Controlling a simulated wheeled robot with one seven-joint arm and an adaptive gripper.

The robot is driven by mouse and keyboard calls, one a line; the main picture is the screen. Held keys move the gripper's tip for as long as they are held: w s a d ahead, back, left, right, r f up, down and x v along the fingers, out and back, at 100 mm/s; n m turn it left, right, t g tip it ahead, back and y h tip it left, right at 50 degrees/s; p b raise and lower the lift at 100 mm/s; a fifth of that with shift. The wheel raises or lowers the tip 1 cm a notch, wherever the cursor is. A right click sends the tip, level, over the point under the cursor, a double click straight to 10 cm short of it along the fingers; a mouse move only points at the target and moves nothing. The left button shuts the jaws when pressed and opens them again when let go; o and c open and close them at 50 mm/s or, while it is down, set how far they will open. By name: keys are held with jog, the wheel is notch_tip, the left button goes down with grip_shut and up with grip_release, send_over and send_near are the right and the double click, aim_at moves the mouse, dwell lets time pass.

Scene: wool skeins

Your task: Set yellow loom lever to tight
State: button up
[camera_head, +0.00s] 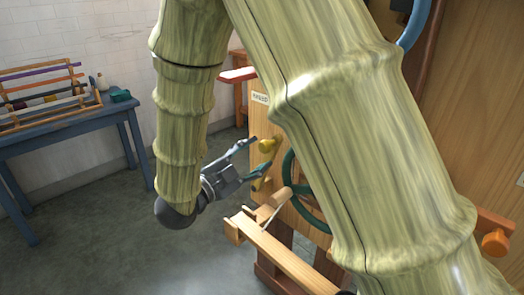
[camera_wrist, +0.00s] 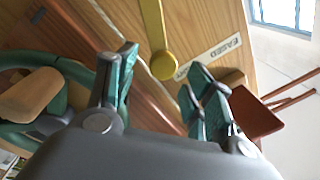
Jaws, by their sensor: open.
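The yellow loom lever (camera_wrist: 152,25) is a flat bar ending in a round knob (camera_wrist: 163,66), set against the wooden loom panel (camera_wrist: 205,20). A white label reading EASED (camera_wrist: 215,55) is beside the knob in the wrist view. In the head view, yellow lever parts (camera_head: 267,145) show on the panel, partly behind my fingers. My gripper (camera_head: 259,161) has its teal fingers apart and nothing between them that I can see held. In the wrist view the knob appears between the fingertips of my gripper (camera_wrist: 162,62); whether they touch it is unclear.
A green wheel (camera_head: 292,168) with a wooden handle is right of my gripper, close to it. A wooden beam (camera_head: 285,258) juts out below. A blue table (camera_head: 60,133) with a small rack stands at left. The floor between is clear.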

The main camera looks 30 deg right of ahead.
jog(key=v, duration=0.7)
jog(key=shift+s+a+f, duration=0.1)
